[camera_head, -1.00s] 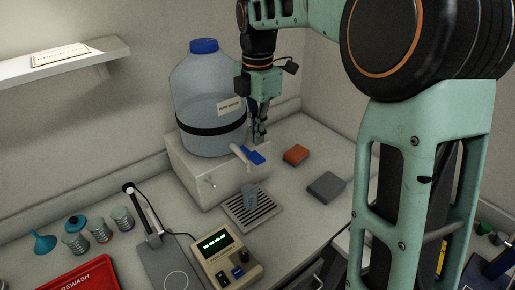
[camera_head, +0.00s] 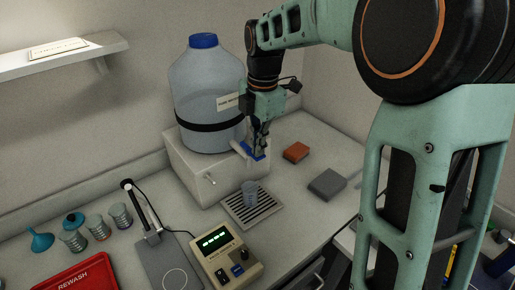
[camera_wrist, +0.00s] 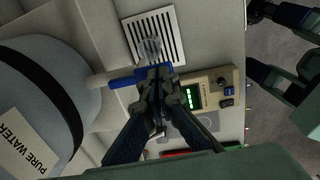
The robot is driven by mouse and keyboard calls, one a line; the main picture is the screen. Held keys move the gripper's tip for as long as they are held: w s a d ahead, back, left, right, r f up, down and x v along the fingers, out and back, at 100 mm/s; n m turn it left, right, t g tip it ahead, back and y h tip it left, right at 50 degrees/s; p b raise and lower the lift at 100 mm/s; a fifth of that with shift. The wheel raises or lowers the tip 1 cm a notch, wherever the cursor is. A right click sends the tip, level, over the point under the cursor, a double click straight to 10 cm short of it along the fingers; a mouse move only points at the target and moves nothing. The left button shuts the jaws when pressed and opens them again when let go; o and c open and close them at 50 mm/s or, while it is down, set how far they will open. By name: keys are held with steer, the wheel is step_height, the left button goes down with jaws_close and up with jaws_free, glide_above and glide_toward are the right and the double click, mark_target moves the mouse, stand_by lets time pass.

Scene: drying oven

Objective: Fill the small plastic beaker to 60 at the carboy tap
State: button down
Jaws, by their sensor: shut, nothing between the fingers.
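The carboy (camera_head: 208,95) of water stands on a pale block, and it fills the left of the wrist view with its "PURE WATER" label (camera_wrist: 28,145). Its tap has a blue lever (camera_head: 254,153), also in the wrist view (camera_wrist: 122,82). The small clear beaker (camera_head: 250,191) stands upright on the slotted drip tray (camera_head: 270,212) below the tap; it shows in the wrist view (camera_wrist: 150,48). My gripper (camera_head: 260,152) is shut and empty, with its fingertips (camera_wrist: 160,76) at the blue lever. I cannot tell whether they touch it. The beaker's water level is too small to read.
A meter with a green display (camera_head: 222,257) stands in front of the tray. Orange (camera_head: 296,152) and grey (camera_head: 327,184) blocks lie to the right.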

steer(key=shift+s+d+f+t+y+b, duration=0.2)
steer(key=shift+f+t+y+b, duration=0.35)
steer(key=shift+b, duration=1.1)
steer(key=shift+s+d+f+t+y+b, duration=0.1)
steer(key=shift+s+f+t+y+b, duration=0.45)
steer(key=shift+b, duration=1.1)
steer(key=shift+w+f, duration=0.1)
steer(key=shift+w, duration=0.15)
stand_by(1.1)
steer(key=shift+r+p, duration=0.8)
steer(key=shift+r, duration=0.05)
